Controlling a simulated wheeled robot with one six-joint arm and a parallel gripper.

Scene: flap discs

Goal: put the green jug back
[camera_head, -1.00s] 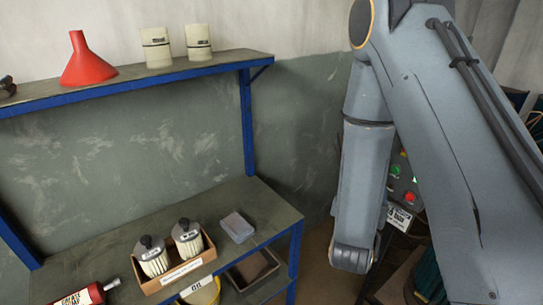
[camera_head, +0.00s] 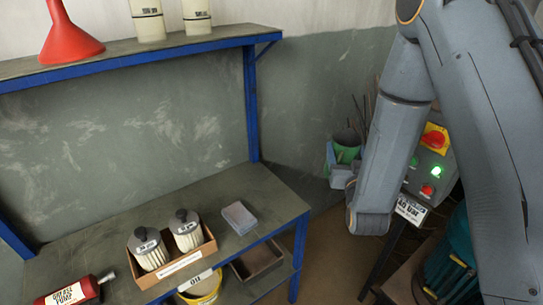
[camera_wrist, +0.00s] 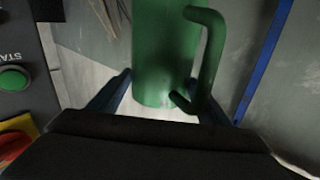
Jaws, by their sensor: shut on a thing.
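The green jug (camera_wrist: 163,50) fills the upper middle of the wrist view, with its curved handle on the right side. My gripper (camera_wrist: 160,82) is shut on it, one finger on each side of the body. In the head view a part of the green jug (camera_head: 347,151) shows left of my forearm, in front of the grey wall. My gripper (camera_head: 341,172) is partly hidden there by my arm. The jug's upper end is cut off in the wrist view.
A blue-edged bench (camera_head: 95,252) holds a box of two filters (camera_head: 165,253), a grey block (camera_head: 239,217) and a red grease-pump tube (camera_head: 75,291). The shelf (camera_head: 115,57) above holds a red funnel (camera_head: 70,37) and two canisters. A control box (camera_head: 430,160) stands right of my forearm.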

